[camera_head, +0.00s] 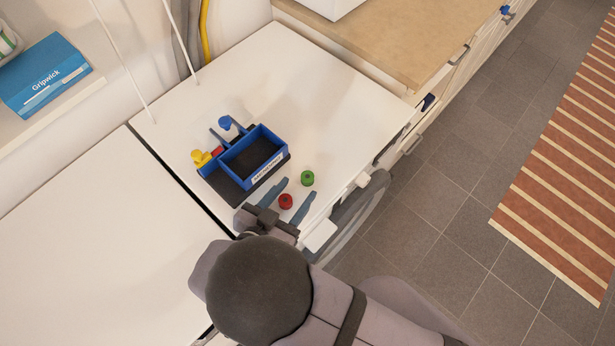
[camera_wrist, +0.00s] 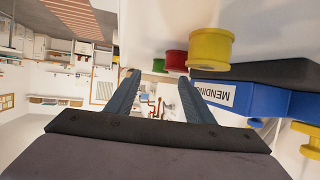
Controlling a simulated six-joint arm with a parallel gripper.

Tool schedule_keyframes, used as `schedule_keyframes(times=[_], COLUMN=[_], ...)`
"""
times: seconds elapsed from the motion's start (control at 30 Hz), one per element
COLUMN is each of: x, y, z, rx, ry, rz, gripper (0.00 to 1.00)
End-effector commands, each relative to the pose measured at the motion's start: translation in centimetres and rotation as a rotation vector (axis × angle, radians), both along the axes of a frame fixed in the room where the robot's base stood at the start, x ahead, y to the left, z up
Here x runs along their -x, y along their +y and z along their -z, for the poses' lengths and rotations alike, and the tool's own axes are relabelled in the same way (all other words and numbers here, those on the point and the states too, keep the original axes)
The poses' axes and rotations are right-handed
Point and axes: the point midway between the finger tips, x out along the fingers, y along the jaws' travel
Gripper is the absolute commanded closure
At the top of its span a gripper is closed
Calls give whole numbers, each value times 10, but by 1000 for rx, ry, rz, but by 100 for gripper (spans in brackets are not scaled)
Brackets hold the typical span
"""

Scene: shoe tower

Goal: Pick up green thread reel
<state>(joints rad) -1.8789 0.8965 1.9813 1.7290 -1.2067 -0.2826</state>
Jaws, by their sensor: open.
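The green thread reel (camera_head: 307,178) stands on the white worktop near its right edge, just beyond my fingertips. A red reel (camera_head: 285,201) appears between my gripper's two fingers in the head view. My gripper (camera_head: 298,188) is open and empty, with its fingers pointing toward the green reel. In the wrist view, which is upside down, the green reel (camera_wrist: 158,67) lines up with the gap between my fingertips (camera_wrist: 159,74). The red reel (camera_wrist: 177,60) and a larger, nearer yellow reel (camera_wrist: 210,46) are to its right. The yellow reel is not distinguishable near my gripper in the head view.
A blue labelled box (camera_head: 284,158) on a dark base stands left of the reels, with blue, yellow and red items behind it. The worktop edge drops to the floor on the right. The worktop (camera_head: 310,85) beyond the box is clear.

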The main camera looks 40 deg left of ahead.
Motion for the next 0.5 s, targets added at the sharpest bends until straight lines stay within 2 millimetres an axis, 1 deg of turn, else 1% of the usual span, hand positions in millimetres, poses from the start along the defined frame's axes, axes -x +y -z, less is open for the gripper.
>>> schedule_keyframes(times=[0.13, 0.3, 0.4, 0.5], x=[-9, -27, -37, -43], y=[2, 7, 10, 12], z=[7, 17, 20, 22], rx=[0, 0, -1, -1], ry=[0, 1, 1, 1], rz=[3, 4, 4, 3], gripper=[52, 52, 52, 52])
